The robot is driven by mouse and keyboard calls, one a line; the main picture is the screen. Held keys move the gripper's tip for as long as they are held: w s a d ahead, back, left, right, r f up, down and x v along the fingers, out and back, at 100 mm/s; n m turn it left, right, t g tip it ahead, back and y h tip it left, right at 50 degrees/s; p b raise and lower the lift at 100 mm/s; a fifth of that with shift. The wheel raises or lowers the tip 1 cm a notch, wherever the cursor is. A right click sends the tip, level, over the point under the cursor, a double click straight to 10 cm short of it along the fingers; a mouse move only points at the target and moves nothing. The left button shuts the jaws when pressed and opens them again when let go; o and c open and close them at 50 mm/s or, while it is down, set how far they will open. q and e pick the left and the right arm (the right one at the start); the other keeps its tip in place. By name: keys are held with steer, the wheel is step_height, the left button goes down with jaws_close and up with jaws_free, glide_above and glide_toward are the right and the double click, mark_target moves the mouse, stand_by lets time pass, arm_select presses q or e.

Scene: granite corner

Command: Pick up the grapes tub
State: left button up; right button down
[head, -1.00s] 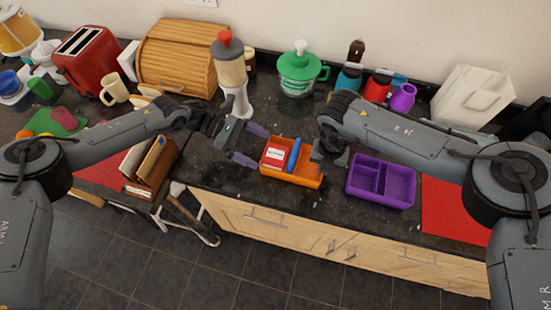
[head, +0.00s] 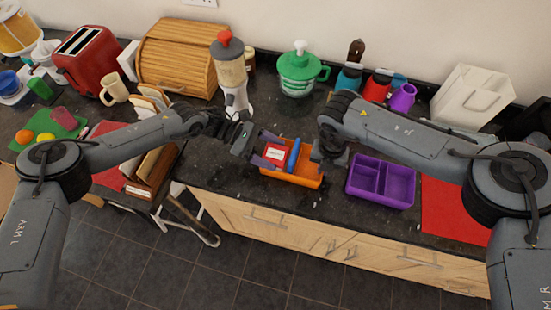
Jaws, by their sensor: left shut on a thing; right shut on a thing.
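A small red tub with a white label (head: 275,154) sits in the left part of an orange lunch box (head: 308,180); the label is too small to read. A blue item (head: 294,154) stands beside it in the box.
An empty purple divided box (head: 382,183) stands to the right, beside a red mat (head: 452,212). A grey dispenser with a red top (head: 230,75) and a green-lidded jar (head: 299,72) stand behind. A wooden rack (head: 152,172) is at left, near the counter edge.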

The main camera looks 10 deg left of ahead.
arm_select(q)
steer(key=shift+c, duration=0.6)
steer(key=shift+r, duration=0.2)
steer(key=shift+r, duration=0.25)
step_height(320, 180, up, 17)
steer(key=shift+r, duration=0.1)
arm_select(e)
steer(key=c, duration=1.2)
jaws_free()
